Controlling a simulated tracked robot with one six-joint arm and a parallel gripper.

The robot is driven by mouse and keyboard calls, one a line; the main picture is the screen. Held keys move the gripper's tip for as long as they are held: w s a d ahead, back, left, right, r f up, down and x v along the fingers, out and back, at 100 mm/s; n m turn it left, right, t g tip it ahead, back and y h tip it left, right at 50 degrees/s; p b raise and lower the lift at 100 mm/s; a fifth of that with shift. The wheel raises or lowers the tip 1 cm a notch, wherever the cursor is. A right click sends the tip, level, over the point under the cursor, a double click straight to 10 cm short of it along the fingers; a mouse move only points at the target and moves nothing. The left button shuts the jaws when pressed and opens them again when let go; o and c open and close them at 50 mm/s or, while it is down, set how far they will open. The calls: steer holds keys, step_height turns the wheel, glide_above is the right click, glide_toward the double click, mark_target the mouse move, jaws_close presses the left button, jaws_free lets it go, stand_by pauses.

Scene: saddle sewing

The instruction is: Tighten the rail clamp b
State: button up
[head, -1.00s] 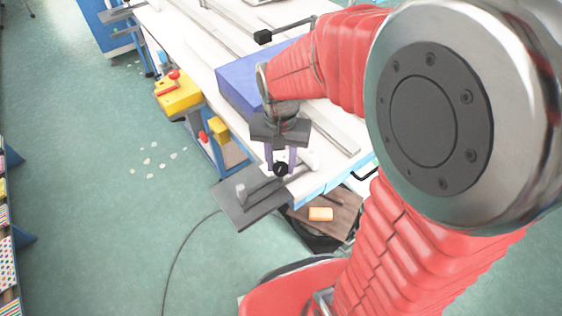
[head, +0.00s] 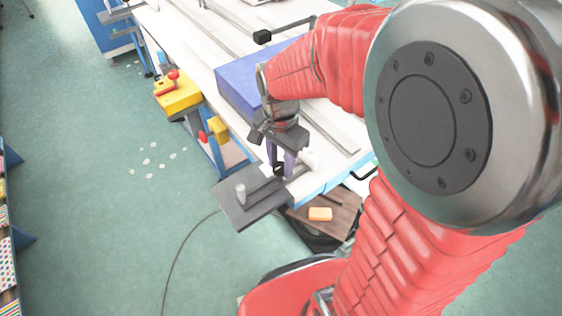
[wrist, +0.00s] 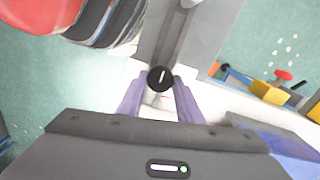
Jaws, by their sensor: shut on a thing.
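A round black knob with a white line, the rail clamp's knob (wrist: 160,79), sits between the purple fingers of my gripper (wrist: 159,92) in the wrist view. In the head view my gripper (head: 282,170) points down at the table's near corner, its fingers shut on the knob, which is mostly hidden there. The knob is at the inner end of a dark grey plate (head: 232,205) that juts out past the table edge. A grey bar and a small upright post (head: 240,193) are on this plate. Which letter the clamp bears cannot be read.
The white table (head: 207,48) carries long rails and a blue block (head: 238,93) close behind my gripper. A yellow clamp-like device (head: 180,95) with a red handle is at the left edge. An orange block (head: 320,214) lies on a brown board below.

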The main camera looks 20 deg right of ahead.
mark_target(280, 166)
steer(key=o, duration=1)
steer(key=shift+o, duration=0.2)
steer(key=shift+r, duration=0.1)
step_height(280, 166, up, 14)
steer(key=shift+f, duration=0.25)
